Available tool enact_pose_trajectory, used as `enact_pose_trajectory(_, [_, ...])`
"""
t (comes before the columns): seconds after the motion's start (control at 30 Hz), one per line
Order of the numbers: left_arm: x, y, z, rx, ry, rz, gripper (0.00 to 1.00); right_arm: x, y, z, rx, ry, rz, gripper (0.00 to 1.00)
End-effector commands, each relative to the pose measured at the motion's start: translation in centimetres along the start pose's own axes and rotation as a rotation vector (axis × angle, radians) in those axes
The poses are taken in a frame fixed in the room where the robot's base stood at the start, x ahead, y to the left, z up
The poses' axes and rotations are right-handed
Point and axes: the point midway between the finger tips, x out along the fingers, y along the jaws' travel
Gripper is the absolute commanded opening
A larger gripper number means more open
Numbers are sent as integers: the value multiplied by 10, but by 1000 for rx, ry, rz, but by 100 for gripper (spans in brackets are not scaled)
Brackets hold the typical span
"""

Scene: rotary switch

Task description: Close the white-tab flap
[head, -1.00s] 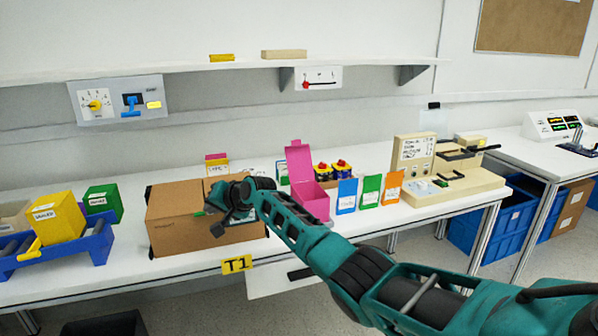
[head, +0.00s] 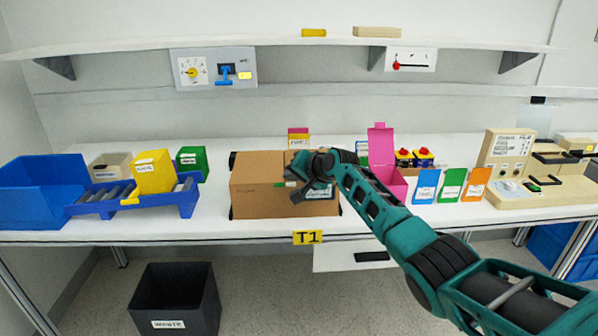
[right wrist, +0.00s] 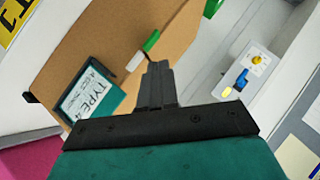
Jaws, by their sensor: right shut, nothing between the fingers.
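The brown cardboard box (head: 258,204) stands on the table behind the T1 label. In the right wrist view its brown panel (right wrist: 165,22) carries a white tab (right wrist: 135,62) and a green tab (right wrist: 151,41) close together near one edge. My left gripper is out of view.
A TYPE 4 label holder (right wrist: 90,103) is close to the fingers. The magenta box (head: 381,150) with its lid up stands right of the cardboard box. The blue roller tray (head: 187,203) with a yellow bin (head: 153,170) is left. A black waste bin (head: 175,300) is on the floor.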

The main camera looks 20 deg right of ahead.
Motion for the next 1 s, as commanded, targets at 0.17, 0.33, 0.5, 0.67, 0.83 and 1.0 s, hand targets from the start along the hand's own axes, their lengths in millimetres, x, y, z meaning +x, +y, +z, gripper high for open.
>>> enact_pose_trajectory(0.17, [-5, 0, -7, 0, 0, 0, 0, -4, -6, -4, 0, 0, 0, 0])
enact_pose_trajectory(0.33, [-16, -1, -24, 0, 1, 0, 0, -15, -23, -16, -1, 2, -2, 0])
enact_pose_trajectory(0.5, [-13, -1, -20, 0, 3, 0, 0, -27, -33, -20, -1, 0, -2, 0])
enact_pose_trajectory(0.67, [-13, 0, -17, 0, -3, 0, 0, -44, -42, -18, -2, 3, -1, 0])
enact_pose_trajectory(0.83, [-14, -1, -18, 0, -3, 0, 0, -64, -54, -14, -2, 2, -1, 0])
enact_pose_trajectory(1.0, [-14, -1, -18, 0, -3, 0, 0, -84, -65, -11, -2, 3, -1, 0])
